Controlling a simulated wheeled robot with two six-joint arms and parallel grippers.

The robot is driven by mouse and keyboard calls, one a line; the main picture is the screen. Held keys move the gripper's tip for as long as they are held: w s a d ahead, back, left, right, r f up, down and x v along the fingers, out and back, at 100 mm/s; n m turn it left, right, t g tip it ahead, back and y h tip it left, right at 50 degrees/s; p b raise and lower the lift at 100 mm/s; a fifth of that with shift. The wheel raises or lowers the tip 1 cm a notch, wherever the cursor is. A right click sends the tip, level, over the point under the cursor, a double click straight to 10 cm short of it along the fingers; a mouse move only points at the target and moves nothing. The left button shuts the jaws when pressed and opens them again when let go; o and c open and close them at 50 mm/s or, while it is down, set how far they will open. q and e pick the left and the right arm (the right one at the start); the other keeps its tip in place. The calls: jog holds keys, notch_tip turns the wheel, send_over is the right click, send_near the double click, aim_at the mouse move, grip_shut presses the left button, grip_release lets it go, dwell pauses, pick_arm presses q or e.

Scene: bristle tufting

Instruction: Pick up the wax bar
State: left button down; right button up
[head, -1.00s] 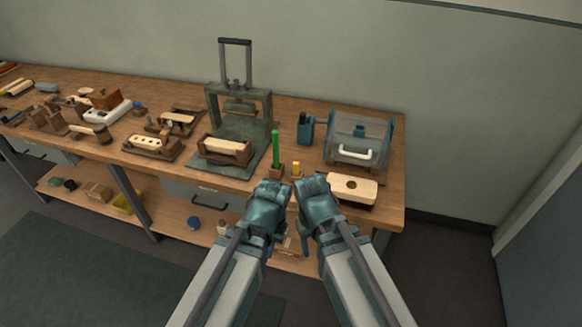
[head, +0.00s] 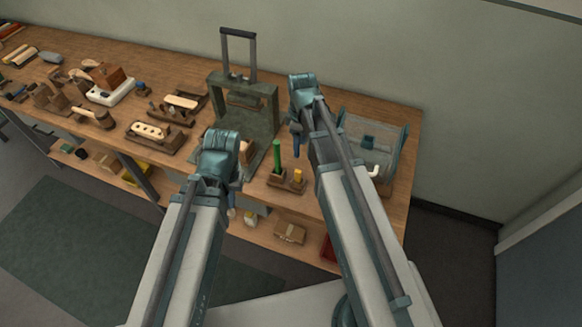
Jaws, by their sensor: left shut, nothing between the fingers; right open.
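A short yellow bar, which looks like the wax bar (head: 298,174), stands upright in a small wooden holder (head: 284,182) near the bench's front edge, beside a tall green stick (head: 277,156). My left gripper (head: 218,155) is to the left of the bar, in front of the green press, shut and empty; its fingertips are mostly hidden by its own body. My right gripper (head: 303,92) is above and beyond the bar, open and apart from it. Its fingers are hard to make out.
The green press (head: 257,105) with its tall handle stands behind my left gripper. A clear-sided box (head: 385,148) is at the right, partly covered by my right arm. Wooden blocks and tools fill the left of the bench (head: 85,62). A lower shelf holds several small items.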

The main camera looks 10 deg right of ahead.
aim_at(298, 171)
notch_tip(298, 171, down, 9)
jog(key=b, duration=0.8)
jog(key=shift+s+r+b, duration=0.1)
jog(key=shift+b, duration=0.3)
jog(key=f+b, duration=0.5)
jog(key=shift+s+a+f, duration=0.1)
jog(key=shift+s+a, duration=0.15)
jog(key=shift+a, duration=0.05)
grip_shut()
